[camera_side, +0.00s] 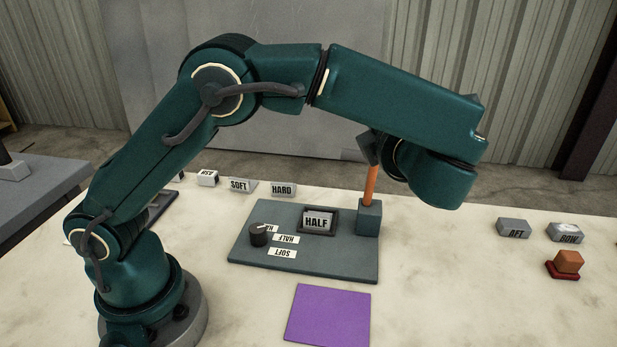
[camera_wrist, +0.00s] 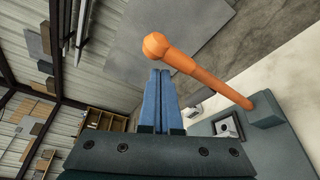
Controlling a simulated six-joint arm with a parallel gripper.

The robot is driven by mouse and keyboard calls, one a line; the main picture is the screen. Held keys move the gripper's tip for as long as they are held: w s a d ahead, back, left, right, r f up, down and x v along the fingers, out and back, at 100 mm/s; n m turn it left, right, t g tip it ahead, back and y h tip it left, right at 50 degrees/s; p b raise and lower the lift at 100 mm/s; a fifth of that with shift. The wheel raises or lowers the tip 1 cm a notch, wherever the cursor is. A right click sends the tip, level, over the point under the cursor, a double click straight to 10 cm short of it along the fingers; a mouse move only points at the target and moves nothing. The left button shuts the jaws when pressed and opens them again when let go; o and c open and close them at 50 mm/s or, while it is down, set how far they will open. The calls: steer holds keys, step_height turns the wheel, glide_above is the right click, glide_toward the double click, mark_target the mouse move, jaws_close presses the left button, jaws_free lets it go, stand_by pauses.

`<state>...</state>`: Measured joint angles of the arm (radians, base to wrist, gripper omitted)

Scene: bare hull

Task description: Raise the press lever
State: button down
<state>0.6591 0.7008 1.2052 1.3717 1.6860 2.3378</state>
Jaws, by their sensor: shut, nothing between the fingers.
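The press lever is an orange rod (camera_side: 371,183) standing nearly upright from a grey-green block (camera_side: 368,217) at the right of the press panel (camera_side: 340,262). Its top is hidden behind my wrist in the side view. In the wrist view the lever (camera_wrist: 205,73) runs from its base at lower right up to a round knob. My gripper (camera_wrist: 160,72) has its two blue fingers together, with nothing between them. The knob appears just above the fingertips, and the rod runs to their right. Whether they touch I cannot tell. My fingers are not clear in the side view.
The panel holds a HALF block (camera_side: 318,222) in a dark frame and a black knob (camera_side: 259,234) beside labels. SOFT (camera_side: 240,186) and HARD (camera_side: 283,189) blocks stand behind. A purple mat (camera_side: 328,316) lies in front. AFT (camera_side: 514,229) and BOW (camera_side: 566,232) blocks and an orange-brown block (camera_side: 569,261) sit right.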

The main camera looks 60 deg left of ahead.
steer(key=s+d, duration=0.6)
steer(key=s, duration=0.1)
steer(key=s+a+r+n+g, duration=0.1)
steer(key=a+r+n+g, duration=0.3)
steer(key=a, duration=0.5)
steer(key=s+a+f+n+g+h, duration=0.2)
steer(key=s+a+f+n+h, duration=0.1)
steer(key=s+a+n+h, duration=0.4)
steer(key=s+d+f+n+t+h, duration=0.2)
steer(key=d+n, duration=0.3)
steer(key=n, duration=0.7)
steer(key=s+d+f+n+t+h, duration=0.2)
steer(key=d+f+n+h, duration=0.3)
steer(key=n, duration=0.8)
steer(key=shift+s+d+f, duration=0.3)
steer(key=shift+s+d, duration=0.35)
steer(key=shift+s, duration=0.1)
